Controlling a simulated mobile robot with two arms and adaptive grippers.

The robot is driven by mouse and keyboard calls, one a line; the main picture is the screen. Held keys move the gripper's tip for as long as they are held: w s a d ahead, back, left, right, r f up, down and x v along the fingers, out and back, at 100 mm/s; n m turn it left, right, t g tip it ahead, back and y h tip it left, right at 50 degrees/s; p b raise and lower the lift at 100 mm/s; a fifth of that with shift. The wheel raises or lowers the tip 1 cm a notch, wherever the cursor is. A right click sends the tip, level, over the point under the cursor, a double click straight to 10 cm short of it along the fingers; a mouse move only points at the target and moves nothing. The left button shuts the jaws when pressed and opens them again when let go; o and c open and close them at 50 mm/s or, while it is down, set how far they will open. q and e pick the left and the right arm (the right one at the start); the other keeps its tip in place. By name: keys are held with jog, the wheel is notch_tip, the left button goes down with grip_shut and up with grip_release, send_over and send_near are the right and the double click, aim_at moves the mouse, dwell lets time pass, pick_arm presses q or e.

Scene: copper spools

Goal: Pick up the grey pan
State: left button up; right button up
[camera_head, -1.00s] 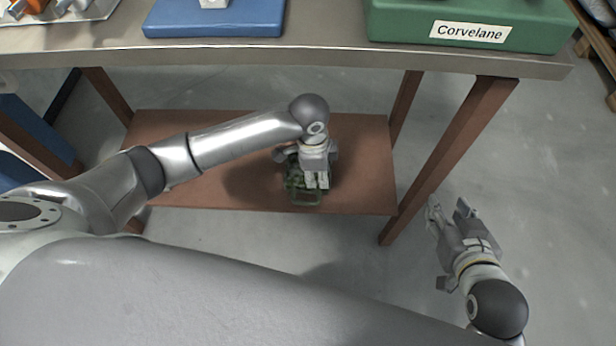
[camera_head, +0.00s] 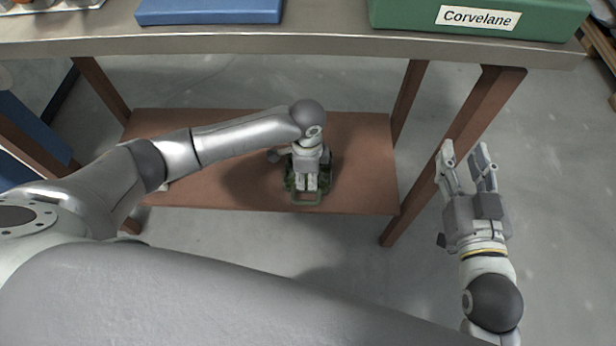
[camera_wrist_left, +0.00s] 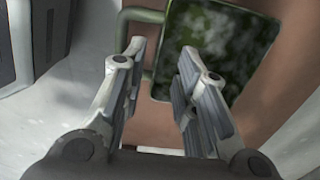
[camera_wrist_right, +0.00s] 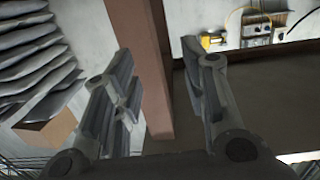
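A greenish-grey, shallow pan-like thing (camera_head: 290,182) with a loop handle and dark green mottled inside lies on the brown lower shelf. It also shows in the left wrist view (camera_wrist_left: 222,48); I see no plainly grey pan. My left gripper (camera_head: 306,187) points down over it and hides much of it. In the left wrist view my left gripper (camera_wrist_left: 162,50) is open, fingers apart, near the handle; I cannot tell whether they touch it. My right gripper (camera_head: 462,152) is open and empty, right of the table's front leg; its fingers also show in the right wrist view (camera_wrist_right: 160,60).
The steel table top (camera_head: 320,45) sits above the brown lower shelf (camera_head: 220,190). It bears a green box labelled Corvelane (camera_head: 420,15) and a blue block (camera_head: 210,12). A brown leg (camera_head: 445,165) stands between the shelf and my right gripper. Floor is clear at the right.

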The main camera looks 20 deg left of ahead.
pick_arm(q)
notch_tip(320, 180, down, 2)
jog(key=shift+s+f+b, duration=0.1)
jog(key=shift+f+b, duration=0.15)
jog(key=shift+b, duration=0.5)
notch_tip(320, 180, down, 2)
jog(key=shift+f+b, duration=0.25)
jog(key=shift+b, duration=0.4)
jog(key=shift+f, duration=0.1)
pick_arm(e)
jog(key=s+r+t+y, duration=0.2)
jog(key=r+t, duration=0.5)
jog(key=r, duration=0.5)
jog(key=shift+s+a+t+y, duration=0.4)
jog(key=shift+s, duration=0.15)
pick_arm(q)
grip_shut()
